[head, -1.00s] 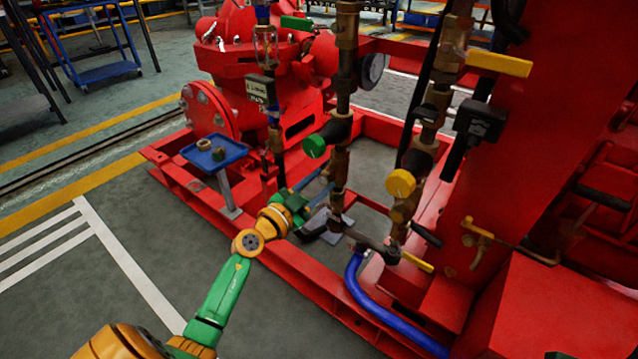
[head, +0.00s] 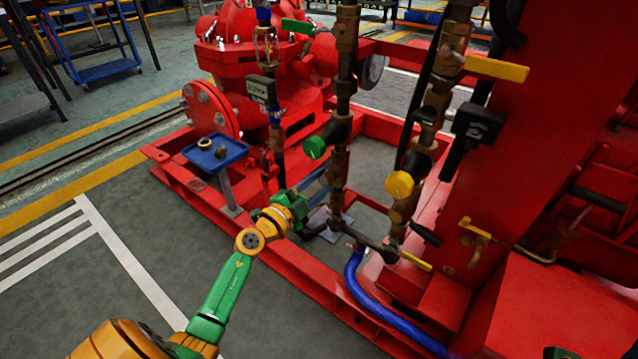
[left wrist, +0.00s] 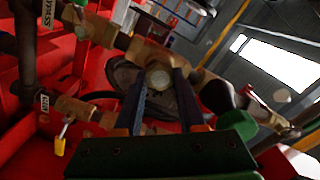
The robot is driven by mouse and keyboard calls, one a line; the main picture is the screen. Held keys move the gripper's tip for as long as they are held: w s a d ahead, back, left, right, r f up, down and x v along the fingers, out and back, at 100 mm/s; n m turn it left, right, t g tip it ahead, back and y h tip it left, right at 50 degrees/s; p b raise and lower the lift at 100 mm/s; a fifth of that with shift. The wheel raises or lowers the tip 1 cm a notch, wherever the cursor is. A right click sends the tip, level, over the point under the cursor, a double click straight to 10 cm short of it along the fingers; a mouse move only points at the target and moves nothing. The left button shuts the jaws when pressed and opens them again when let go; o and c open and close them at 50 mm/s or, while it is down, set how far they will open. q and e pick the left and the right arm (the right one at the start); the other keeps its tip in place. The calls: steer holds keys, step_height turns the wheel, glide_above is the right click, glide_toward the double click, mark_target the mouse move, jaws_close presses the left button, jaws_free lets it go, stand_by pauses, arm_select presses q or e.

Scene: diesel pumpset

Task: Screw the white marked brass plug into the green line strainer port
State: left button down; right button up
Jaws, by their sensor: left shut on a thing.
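My left gripper (head: 314,229) reaches in low from the left, beside the foot of the green-marked brass line (head: 339,187). The plug is against or just in front of a brass body (left wrist: 150,52), seemingly the strainer. The port is hidden behind it, and I cannot tell how deep the plug sits. A green round cap (head: 314,148) is higher on that line.
A blue tray (head: 234,153) on a post holds a brass ring-like piece (head: 205,143) and a small dark piece. The yellow-marked line (head: 400,184) stands close on the right. A blue hose (head: 375,312) and the red frame lie below.

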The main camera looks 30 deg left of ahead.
arm_select(q)
steer(key=m, duration=0.6)
steer(key=shift+r+m, duration=0.1)
steer(key=shift+m, duration=0.2)
steer(key=shift+c, duration=2.1)
jaws_free()
steer(key=shift+w, duration=0.1)
steer(key=s, duration=0.7)
steer(key=shift+s+a+p, duration=0.15)
steer(key=shift+a+p, duration=0.15)
